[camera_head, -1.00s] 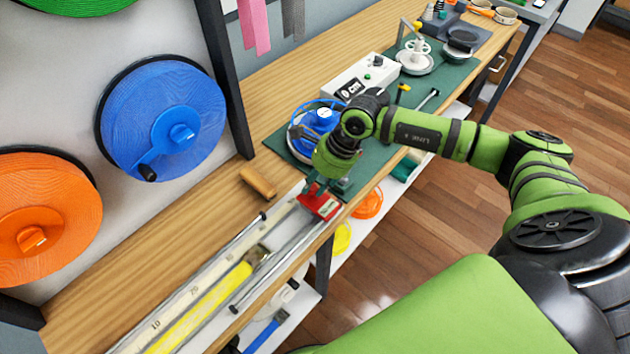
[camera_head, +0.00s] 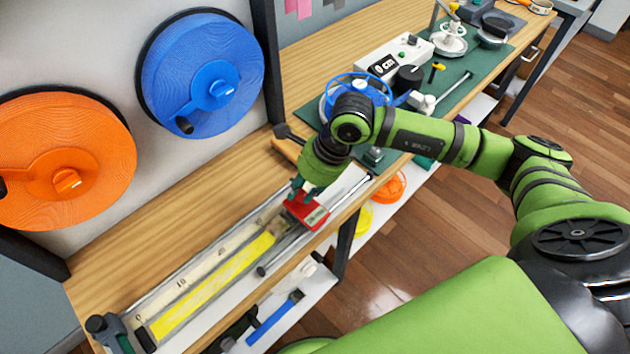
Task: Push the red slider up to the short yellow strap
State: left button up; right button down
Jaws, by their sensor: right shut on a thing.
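The red slider (camera_head: 309,213) sits on the measuring rail, over its two metal rods. My right gripper (camera_head: 303,192) is shut on the slider from above, its fingers partly hidden by my wrist. The short yellow strap (camera_head: 212,286) lies flat along the rail, below and left of the slider. A brownish piece at the strap's upper end lies close to the slider's lower-left side. I cannot tell whether they touch. My left gripper is not in view.
The ruler (camera_head: 187,284) with marks runs along the strap's left side. A dark green fitting (camera_head: 117,332) is at the rail's near end. A blue reel (camera_head: 203,72) and orange reel (camera_head: 65,160) hang on the wall. The white CM box (camera_head: 397,60) stands behind my arm.

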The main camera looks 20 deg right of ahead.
jog(key=shift+s+a, duration=0.15)
jog(key=shift+a, duration=0.4)
jog(key=shift+r, duration=0.1)
jog(key=c, duration=1)
grip_release()
jog(key=shift+a, duration=0.2)
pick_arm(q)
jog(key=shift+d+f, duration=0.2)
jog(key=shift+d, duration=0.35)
pick_arm(e)
jog(key=v, duration=1.2)
jog(key=shift+s, duration=0.1)
